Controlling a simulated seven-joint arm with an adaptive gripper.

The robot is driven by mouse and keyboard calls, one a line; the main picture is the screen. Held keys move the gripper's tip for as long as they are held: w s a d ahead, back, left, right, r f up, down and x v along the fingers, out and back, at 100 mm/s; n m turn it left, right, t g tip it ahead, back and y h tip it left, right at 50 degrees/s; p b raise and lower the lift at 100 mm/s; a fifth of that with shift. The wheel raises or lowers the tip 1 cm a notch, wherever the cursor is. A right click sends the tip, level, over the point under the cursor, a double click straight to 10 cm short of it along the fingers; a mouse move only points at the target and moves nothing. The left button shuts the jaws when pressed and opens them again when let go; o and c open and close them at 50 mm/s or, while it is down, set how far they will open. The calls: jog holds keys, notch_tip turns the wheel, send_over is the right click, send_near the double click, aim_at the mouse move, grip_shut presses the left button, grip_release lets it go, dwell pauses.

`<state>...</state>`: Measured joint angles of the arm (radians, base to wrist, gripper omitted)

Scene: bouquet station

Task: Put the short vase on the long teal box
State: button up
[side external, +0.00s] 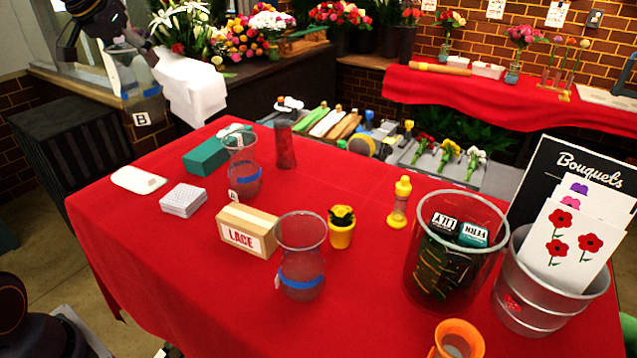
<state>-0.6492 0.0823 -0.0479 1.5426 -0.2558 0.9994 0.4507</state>
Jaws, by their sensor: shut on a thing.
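My gripper (122,46), at the upper left, is shut on a short clear glass vase (143,106) with a blue band and a white tag marked B. The vase hangs roughly upright in the air, beyond the table's left back edge, clear of the red cloth. The long teal box (206,156) lies on the red table at the back left, to the right of and below the held vase in the picture. A clear vase (243,183) with a blue band stands close in front of the teal box and overlaps part of it in view.
Another blue-banded vase (300,262) stands near the middle, beside the LACE box (247,231). A white dish (137,180) and a pale block (183,200) lie at the left. The front left cloth is clear.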

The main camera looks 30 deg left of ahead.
aim_at(142, 74)
jog(key=shift+w+f, duration=0.1)
jog(key=shift+f, duration=1.6)
jog(key=w+a+f, duration=0.3)
jog(key=w, duration=0.4)
jog(key=shift+w+f, duration=0.2)
jog(key=shift+f, duration=0.15)
jog(key=w+f, duration=0.1)
jog(key=w+a+f, duration=0.1)
jog(key=w+f, duration=0.1)
jog(key=w+a+f, duration=0.1)
jog(key=f, duration=0.1)
jog(key=shift+w+a+f, duration=0.1)
jog(key=shift+w+f, duration=0.1)
jog(key=shift+w, duration=0.15)
jog(key=shift+w+a+f, duration=0.1)
jog(key=shift+w+f, duration=0.1)
jog(key=shift+f, duration=0.8)
jog(key=shift+w+a+f, duration=0.1)
jog(key=shift+w+f, duration=0.05)
jog(key=shift+f, duration=0.8)
jog(key=shift+c, duration=0.2)
jog(key=o, duration=1.8)
jog(key=shift+f, duration=0.25)
jog(key=shift+o, duration=0.2)
jog(key=shift+r, duration=0.1)
